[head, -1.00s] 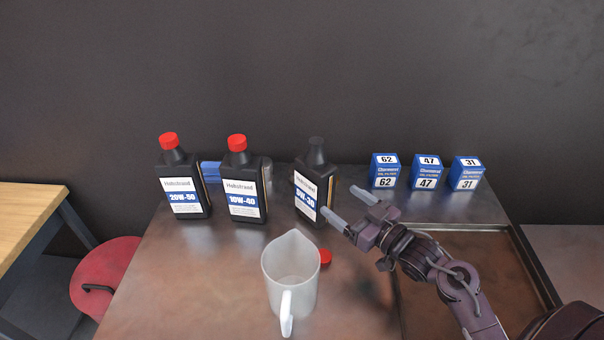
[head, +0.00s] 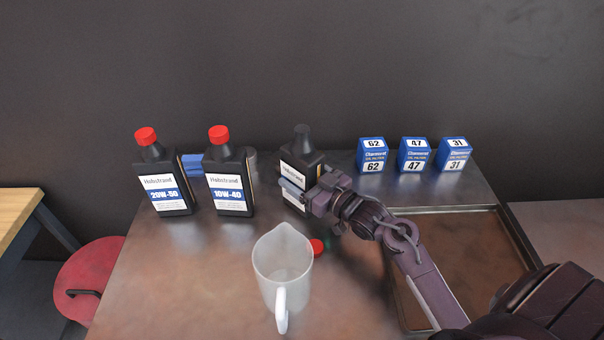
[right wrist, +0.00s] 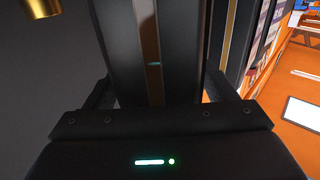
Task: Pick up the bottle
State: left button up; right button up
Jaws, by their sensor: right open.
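Three black oil bottles stand upright on the metal table. The rightmost bottle (head: 303,146) has no red cap on it, while the 20W-50 bottle (head: 163,180) and the 10W-40 bottle (head: 230,180) wear red caps. My right gripper (head: 298,190) is open at the capless bottle, its fingers around the body and hiding part of the label. In the right wrist view that bottle (right wrist: 190,50) fills the space between the two dark fingers (right wrist: 155,95). I cannot tell whether the fingers touch it. My left gripper is not in view.
A translucent jug (head: 283,265) stands in front of the bottle, with a loose red cap (head: 317,247) beside it. Blue filter boxes (head: 413,155) stand at the back right. A shallow tray (head: 470,209) lies right. A red stool (head: 88,280) is at left.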

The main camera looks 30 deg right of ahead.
jog(key=shift+w+f, duration=0.1)
jog(key=shift+w, duration=0.15)
jog(key=shift+s, duration=0.1)
jog(key=c, duration=1.6)
jog(key=shift+r, duration=0.2)
grip_shut()
